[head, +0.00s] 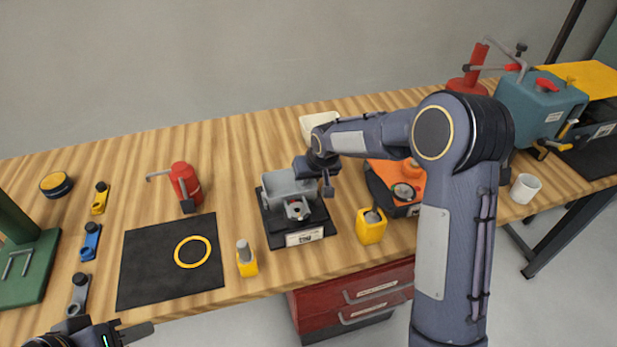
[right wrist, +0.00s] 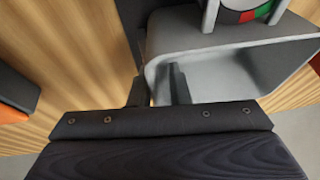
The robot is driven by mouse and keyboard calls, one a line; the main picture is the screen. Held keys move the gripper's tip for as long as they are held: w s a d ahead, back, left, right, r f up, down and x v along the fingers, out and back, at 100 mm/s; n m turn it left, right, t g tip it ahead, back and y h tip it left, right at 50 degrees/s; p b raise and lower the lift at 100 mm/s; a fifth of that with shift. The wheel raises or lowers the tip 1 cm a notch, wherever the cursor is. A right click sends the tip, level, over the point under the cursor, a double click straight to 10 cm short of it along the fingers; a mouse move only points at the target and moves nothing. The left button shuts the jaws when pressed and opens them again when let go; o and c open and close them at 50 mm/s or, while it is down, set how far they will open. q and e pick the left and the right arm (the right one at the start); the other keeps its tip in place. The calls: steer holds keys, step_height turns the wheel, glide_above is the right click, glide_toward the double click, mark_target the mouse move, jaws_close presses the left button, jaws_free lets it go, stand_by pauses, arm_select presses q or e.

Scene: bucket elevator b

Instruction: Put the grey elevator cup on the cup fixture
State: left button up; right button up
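The grey elevator cup (head: 289,187) sits upright at the black cup fixture (head: 282,238), a base with a white label on its front. A small grey bracket (head: 297,209) stands at the cup's front. My right gripper (head: 328,187) is at the cup's right end. In the right wrist view, its two fingers (right wrist: 160,90) stand apart on either side of the cup's wall (right wrist: 230,72), with some gap showing between them. The cup's underside and its seating are hidden. My left gripper (head: 138,332) is at the bottom left, partly cut off, far from the cup.
A yellow block with a grey peg (head: 246,260) stands left of the fixture, and a yellow holder (head: 371,226) right of it. An orange machine (head: 400,180) is close behind my right arm. A black mat (head: 150,262) with a yellow ring lies left. A red oil can (head: 185,183) stands behind.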

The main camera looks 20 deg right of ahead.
steer(key=shift+s+d+r+b, duration=0.25)
steer(key=shift+d+r+b, duration=0.1)
steer(key=shift+d, duration=0.15)
steer(key=s+d+r, duration=0.4)
steer(key=s+r, duration=0.7)
steer(key=r, duration=0.3)
arm_select(q)
steer(key=shift+d+f, duration=0.1)
steer(key=shift+f, duration=0.1)
arm_select(e)
steer(key=s+a+f+m+t+y, duration=0.1)
steer(key=s+f+m+y, duration=0.1)
steer(key=s, duration=2.2)
steer(key=shift+f, duration=0.65)
